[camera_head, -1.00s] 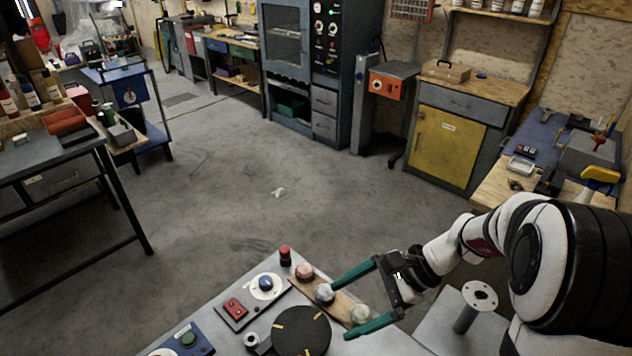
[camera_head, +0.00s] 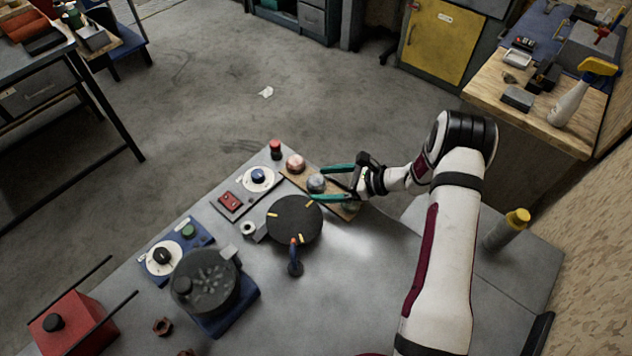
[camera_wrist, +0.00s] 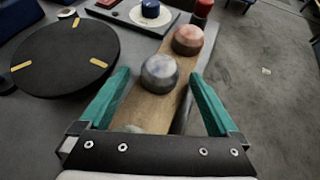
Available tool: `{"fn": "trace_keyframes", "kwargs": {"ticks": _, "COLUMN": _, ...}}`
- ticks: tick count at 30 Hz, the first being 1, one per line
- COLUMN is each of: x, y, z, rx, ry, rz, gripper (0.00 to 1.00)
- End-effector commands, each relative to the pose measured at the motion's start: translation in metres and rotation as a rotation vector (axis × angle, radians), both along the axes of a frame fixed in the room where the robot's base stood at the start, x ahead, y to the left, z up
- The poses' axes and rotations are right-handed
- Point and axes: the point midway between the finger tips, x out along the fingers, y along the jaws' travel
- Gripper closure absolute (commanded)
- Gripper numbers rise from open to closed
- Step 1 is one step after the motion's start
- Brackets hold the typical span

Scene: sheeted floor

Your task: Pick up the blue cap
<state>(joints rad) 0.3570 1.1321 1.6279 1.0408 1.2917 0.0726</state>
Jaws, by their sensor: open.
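A short blue cap (camera_head: 258,176) sits on a round white disc on a dark plate at the bench's far edge. It also shows at the top of the wrist view (camera_wrist: 150,8). My gripper (camera_head: 316,183) is open, with its two green fingers pointing left over a wooden board. In the wrist view, a grey-blue ball (camera_wrist: 160,73) appears between the fingertips (camera_wrist: 160,76). The blue cap lies beyond the fingertips, outside the jaws. A pale green ball is mostly hidden by my gripper.
A pink ball (camera_head: 296,164) and a red-topped post (camera_head: 276,149) stand near the cap. A black round plate (camera_head: 295,219) lies in front. An upright blue lever (camera_head: 295,262) stands nearer. The bench's right middle is clear.

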Motion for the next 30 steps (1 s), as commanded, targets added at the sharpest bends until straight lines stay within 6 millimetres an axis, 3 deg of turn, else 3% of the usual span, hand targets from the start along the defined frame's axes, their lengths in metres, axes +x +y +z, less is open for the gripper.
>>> {"fn": "trace_keyframes", "kwargs": {"ticks": 6, "x": 0.0008, "y": 0.0011, "z": -0.0006, "rx": 0.0, "ry": 0.0, "rz": -0.001, "gripper": 0.03}}
{"fn": "trace_keyframes", "kwargs": {"ticks": 22, "x": 0.0006, "y": 0.001, "z": -0.0003, "rx": -0.001, "ry": -0.001, "rz": 0.0, "gripper": 0.99}}
{"fn": "trace_keyframes", "kwargs": {"ticks": 30, "x": 0.0009, "y": 0.001, "z": 0.0013, "rx": -0.001, "ry": -0.001, "rz": 0.0, "gripper": 1.0}}
